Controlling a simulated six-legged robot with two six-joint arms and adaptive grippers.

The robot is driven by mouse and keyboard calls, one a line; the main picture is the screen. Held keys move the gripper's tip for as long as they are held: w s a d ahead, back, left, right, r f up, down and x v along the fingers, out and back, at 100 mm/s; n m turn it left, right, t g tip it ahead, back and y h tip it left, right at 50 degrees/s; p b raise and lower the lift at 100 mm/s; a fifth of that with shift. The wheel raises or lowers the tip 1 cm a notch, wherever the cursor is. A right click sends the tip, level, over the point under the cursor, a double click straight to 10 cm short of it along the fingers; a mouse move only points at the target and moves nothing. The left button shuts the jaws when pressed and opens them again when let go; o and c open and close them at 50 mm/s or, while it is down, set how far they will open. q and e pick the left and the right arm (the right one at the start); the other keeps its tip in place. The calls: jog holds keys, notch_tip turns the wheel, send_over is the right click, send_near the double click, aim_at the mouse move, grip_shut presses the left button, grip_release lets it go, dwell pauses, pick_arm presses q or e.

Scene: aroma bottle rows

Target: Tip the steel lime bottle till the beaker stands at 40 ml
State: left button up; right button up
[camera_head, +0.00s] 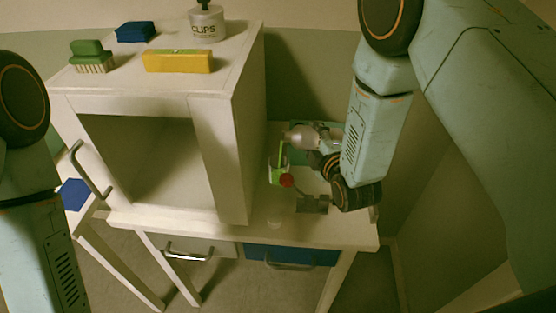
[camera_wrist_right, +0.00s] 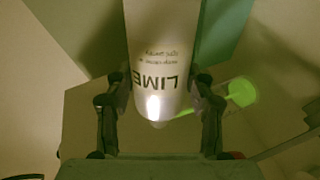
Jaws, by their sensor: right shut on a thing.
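The steel lime bottle (camera_head: 301,134) lies tipped over, nearly level, with its mouth end toward the left above the beaker (camera_head: 279,177). A green streak shows at the mouth, and green liquid is in the beaker; its scale is too small to read. My right gripper (camera_head: 318,146) is shut on the bottle. In the right wrist view the bottle (camera_wrist_right: 160,50) with its LIME label sits between both fingers of the gripper (camera_wrist_right: 160,103). A bright green patch, apparently the beaker's liquid (camera_wrist_right: 242,92), shows beside the right finger. My left gripper is out of view.
A red round thing (camera_head: 287,180) is against the beaker's front. A small pale disc (camera_head: 274,223) and a dark block (camera_head: 312,204) are near the table's front. The white cabinet (camera_head: 249,125) stands close on the left, with a brush (camera_head: 90,56) and yellow box (camera_head: 178,61) on top.

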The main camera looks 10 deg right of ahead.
dwell(0.4)
jog(key=shift+d+r+m, duration=0.1)
jog(key=shift+r+m, duration=0.3)
jog(key=shift+m, duration=0.1)
jog(key=shift+r+m+y+p, duration=0.25)
jog(key=shift+m+y+p, duration=0.1)
jog(key=shift+m+y, duration=0.15)
jog(key=shift+a+r+m+t+y, duration=0.2)
jog(key=shift+r+m+t+y, duration=0.15)
jog(key=shift+m, duration=0.65)
jog(key=shift+a+r+m+y, duration=0.1)
jog(key=shift+r+m+y, duration=0.15)
jog(key=shift+m, duration=0.3)
jog(key=shift+r+m+y, duration=0.1)
jog(key=shift+m+y, duration=0.2)
jog(key=shift+m, duration=0.25)
jog(key=shift+a+r+t, duration=0.1)
jog(key=shift+a+t, duration=0.05)
jog(key=shift+t, duration=0.1)
